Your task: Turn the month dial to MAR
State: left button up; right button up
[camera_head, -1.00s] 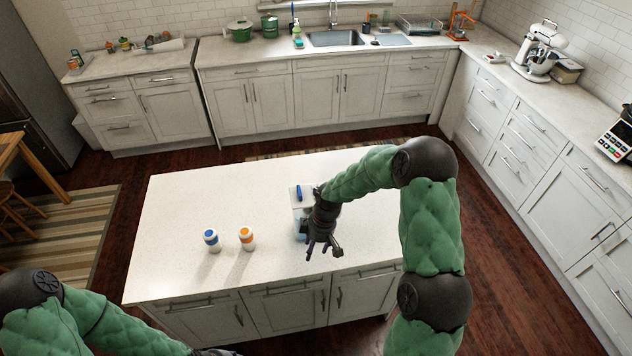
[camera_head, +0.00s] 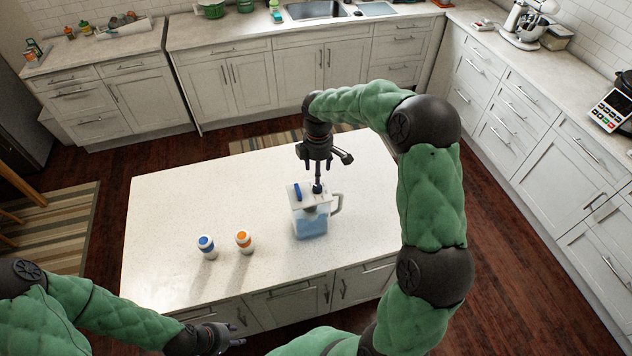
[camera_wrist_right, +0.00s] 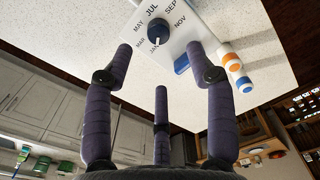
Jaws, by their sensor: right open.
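A clear pitcher (camera_head: 311,226) with blue liquid and a white lid (camera_head: 303,200) stands upright on the island. In the right wrist view, the lid carries a dark blue round month dial (camera_wrist_right: 160,30) ringed by month labels, JAN, MAR, MAY, JUL, SEP and NOV being readable. A pale mark on the dial appears on its JAN side. My right gripper (camera_head: 319,172) is open and empty, fingers spread, above the lid; in its wrist view (camera_wrist_right: 160,58) the dial lies beyond the fingertips. Contact cannot be told. My left gripper (camera_head: 238,334) is open and empty before the island.
A blue-capped bottle (camera_head: 206,247) and an orange-capped bottle (camera_head: 244,242) stand left of the pitcher. A blue tab (camera_head: 297,191) sits on the lid's left part. The island top (camera_head: 170,215) is otherwise clear.

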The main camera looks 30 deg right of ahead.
aim_at(317, 186)
jog(key=f, duration=0.5)
jog(key=f+p, duration=0.1)
jog(key=f, duration=0.2)
jog(key=shift+w+f, duration=0.25)
grip_shut()
